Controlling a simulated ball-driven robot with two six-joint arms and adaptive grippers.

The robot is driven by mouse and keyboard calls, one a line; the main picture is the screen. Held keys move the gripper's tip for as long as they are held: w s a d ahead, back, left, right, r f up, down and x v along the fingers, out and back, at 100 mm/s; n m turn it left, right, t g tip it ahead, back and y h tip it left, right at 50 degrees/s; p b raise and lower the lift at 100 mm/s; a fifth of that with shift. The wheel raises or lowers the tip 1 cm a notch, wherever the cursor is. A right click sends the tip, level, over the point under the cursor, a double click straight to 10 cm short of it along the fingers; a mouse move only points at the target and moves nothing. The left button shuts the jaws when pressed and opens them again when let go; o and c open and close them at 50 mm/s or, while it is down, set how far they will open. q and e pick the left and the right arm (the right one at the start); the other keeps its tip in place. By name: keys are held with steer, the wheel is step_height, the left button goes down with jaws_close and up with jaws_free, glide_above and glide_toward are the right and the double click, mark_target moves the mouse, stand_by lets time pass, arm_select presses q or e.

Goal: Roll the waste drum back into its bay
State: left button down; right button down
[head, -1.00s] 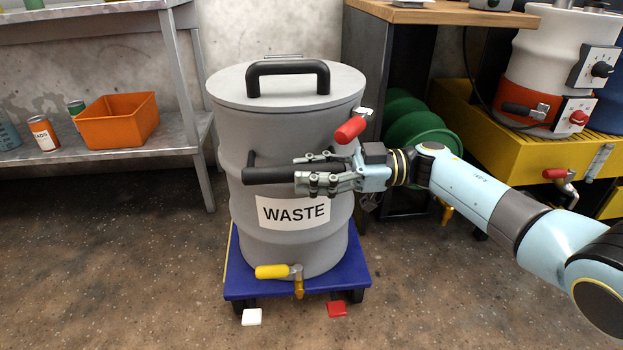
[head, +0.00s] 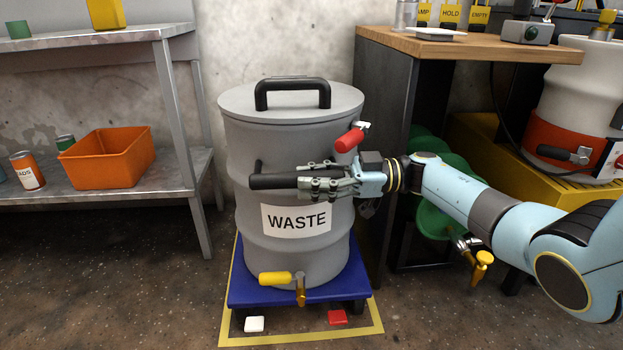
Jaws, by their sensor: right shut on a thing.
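The grey waste drum (head: 298,185) with its WASTE label stands upright on a blue wheeled dolly (head: 290,292). A yellow outline on the floor (head: 232,338) shows around the dolly at its left, front and right. The dolly's far side is hidden by the drum. A white pedal (head: 254,323) and a red pedal (head: 338,317) stick out at the dolly's front. My right gripper (head: 318,180) is shut on the drum's black front handle (head: 275,181). My left gripper is not in view.
A metal shelf with an orange bin (head: 108,157) stands at the left. The wall is behind the drum. Floor at the front left is clear.

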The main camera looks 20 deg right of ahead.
steer(key=shift+w+d, duration=0.15)
steer(key=shift+w, duration=0.05)
steer(key=c, duration=1)
jaws_free()
steer(key=shift+w, duration=0.1)
steer(key=shift+f, duration=0.1)
steer(key=shift+s+d, duration=0.2)
steer(key=v, duration=1.1)
steer(key=shift+s+d, duration=0.1)
steer(key=shift+d, duration=0.15)
